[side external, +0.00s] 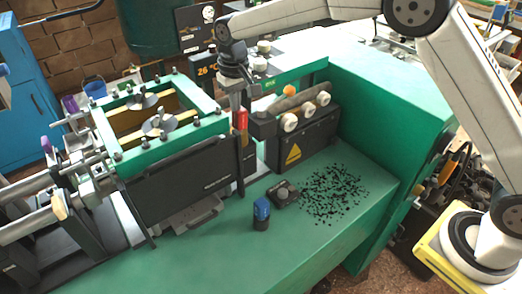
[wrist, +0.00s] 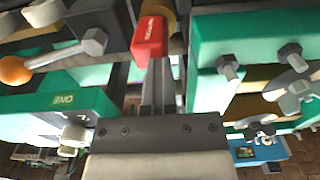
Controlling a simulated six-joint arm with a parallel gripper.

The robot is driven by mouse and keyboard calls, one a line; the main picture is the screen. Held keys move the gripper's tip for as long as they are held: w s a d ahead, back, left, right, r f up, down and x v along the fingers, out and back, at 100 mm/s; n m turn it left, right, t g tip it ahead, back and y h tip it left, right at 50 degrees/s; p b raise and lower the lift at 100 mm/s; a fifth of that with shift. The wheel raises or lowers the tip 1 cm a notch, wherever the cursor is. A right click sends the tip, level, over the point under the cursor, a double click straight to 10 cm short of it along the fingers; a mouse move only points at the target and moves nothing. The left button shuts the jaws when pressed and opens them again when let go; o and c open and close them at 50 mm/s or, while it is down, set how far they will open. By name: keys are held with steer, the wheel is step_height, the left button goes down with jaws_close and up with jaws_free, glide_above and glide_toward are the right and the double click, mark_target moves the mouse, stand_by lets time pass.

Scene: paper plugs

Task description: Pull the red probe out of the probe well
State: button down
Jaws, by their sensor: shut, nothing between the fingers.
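The red probe (side external: 242,120) stands upright in the gap between the green-framed machine and the black block with the warning triangle. Its red body, with pale lettering, also shows in the wrist view (wrist: 149,40), just beyond my fingertips. The probe well is hidden; I cannot make out its opening. My gripper (side external: 236,103) points down beside the upper part of the probe. In the wrist view my gripper's fingers (wrist: 158,68) are together with nothing between them. The tips overlap the probe's near end in that view; I cannot tell whether they touch it.
The green-framed machine (side external: 165,135) stands close on the left, the black block (side external: 305,138) on the right. A blue-topped cylinder (side external: 261,213) and a small dark device (side external: 283,194) stand on the green table. Black paper plugs (side external: 335,193) lie scattered. The table's front is clear.

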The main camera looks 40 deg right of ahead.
steer(key=shift+s+d+g, duration=0.2)
steer(key=shift+s+g, duration=0.1)
stand_by(1.3)
steer(key=shift+w+a+r, duration=0.1)
steer(key=shift+r, duration=0.5)
steer(key=shift+r, duration=1.75)
steer(key=c, duration=0.8)
jaws_free()
steer(key=shift+c, duration=0.2)
step_height(320, 180, up, 8)
